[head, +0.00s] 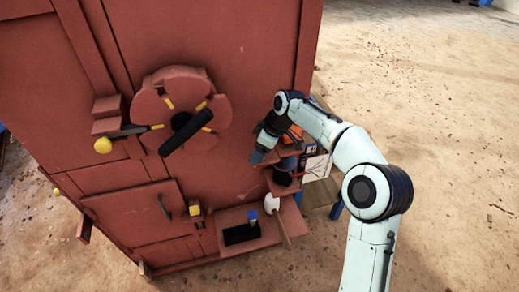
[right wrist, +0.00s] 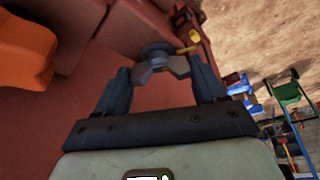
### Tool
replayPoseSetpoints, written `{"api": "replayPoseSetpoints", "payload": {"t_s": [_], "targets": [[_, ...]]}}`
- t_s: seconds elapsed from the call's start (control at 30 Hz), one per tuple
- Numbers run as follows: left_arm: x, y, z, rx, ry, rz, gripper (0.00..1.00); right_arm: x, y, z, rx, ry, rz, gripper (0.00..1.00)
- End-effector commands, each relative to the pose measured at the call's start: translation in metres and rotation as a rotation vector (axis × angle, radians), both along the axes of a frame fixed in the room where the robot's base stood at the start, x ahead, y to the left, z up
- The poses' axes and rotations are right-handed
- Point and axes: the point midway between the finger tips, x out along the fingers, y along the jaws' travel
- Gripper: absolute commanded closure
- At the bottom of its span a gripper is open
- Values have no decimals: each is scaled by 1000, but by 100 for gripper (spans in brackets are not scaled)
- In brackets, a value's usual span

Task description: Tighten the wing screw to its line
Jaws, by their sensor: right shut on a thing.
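My right gripper (right wrist: 160,68) is shut on the grey wing screw (right wrist: 158,66) in the right wrist view, with one finger at each wing. A round grey disc (right wrist: 157,49) lies just behind the wings, near the red machine wall. A small yellow piece (right wrist: 188,44) sits beside the disc on its right; I cannot make out a line on it. In the head view my right gripper (head: 259,154) is at the right side of the red machine, and the wing screw is hidden there. My left gripper is not in view.
The red machine (head: 255,60) carries a round hub with a black bar (head: 187,132) and a lever with a yellow knob (head: 102,145). A lower shelf (head: 268,237) holds a white-headed tool (head: 272,204). An orange object (right wrist: 25,50) is close to my right gripper. Open ground lies right.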

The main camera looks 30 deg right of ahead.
Motion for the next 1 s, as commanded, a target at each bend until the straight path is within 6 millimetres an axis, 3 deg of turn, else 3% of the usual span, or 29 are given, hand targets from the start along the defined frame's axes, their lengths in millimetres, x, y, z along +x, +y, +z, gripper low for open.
{"api": "replayPoseSetpoints", "payload": {"t_s": [1.0], "targets": [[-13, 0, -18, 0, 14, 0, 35, -1, 7, 0, -3, -1, -893, 60]]}}
